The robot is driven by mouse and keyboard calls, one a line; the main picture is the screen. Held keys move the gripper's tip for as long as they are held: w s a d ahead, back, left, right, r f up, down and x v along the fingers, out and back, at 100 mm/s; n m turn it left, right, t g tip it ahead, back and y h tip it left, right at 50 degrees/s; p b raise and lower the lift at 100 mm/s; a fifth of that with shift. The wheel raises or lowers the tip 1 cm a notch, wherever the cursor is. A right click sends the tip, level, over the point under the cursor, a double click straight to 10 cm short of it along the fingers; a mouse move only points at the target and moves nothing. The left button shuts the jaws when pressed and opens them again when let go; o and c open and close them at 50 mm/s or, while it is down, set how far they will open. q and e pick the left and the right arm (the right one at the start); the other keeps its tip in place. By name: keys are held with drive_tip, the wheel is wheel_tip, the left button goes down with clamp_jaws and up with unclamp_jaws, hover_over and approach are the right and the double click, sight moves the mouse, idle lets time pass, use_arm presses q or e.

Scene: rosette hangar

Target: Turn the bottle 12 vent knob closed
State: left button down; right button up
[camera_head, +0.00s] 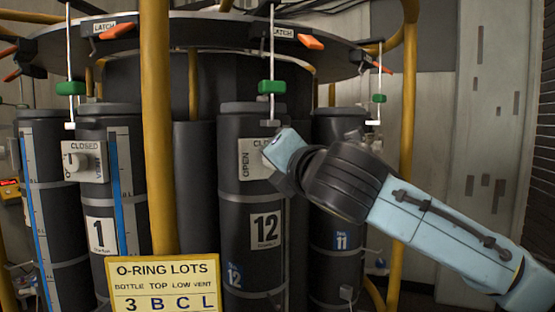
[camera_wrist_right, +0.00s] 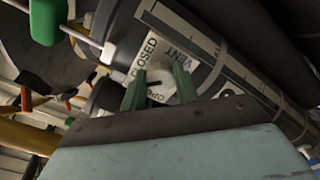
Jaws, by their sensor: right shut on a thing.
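Bottle 12 (camera_head: 235,215) is a dark upright cylinder with a white "12" label (camera_head: 265,227), in the middle of the head view. Its white vent plate (camera_head: 251,160) reads CLOSED along the top and OPEN up the left side. My right gripper (camera_head: 272,162) reaches it from the right and covers the knob in the head view. In the right wrist view, the green fingers of my right gripper (camera_wrist_right: 160,80) are shut on the pale vent knob (camera_wrist_right: 158,90), one on each side. A short dark mark shows on the knob, but its exact setting is unclear. My left gripper is not in view.
Bottle 1 (camera_head: 100,270), with its own vent knob (camera_head: 80,163), stands left, and bottle 11 (camera_head: 341,270) right behind my arm. A yellow post (camera_head: 158,130) and an O-ring lots sign (camera_head: 163,285) stand in front. A green-handled pull (camera_head: 271,87) hangs above bottle 12.

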drive_tip(key=shift+f+m, duration=0.1)
drive_tip(key=shift+m, duration=4.5)
drive_tip(key=o, duration=1)
drive_tip(key=b+v, duration=0.3)
drive_tip(key=v, duration=1)
drive_tip(key=shift+s+b, duration=0.2)
drive_tip(key=shift+b, duration=0.1)
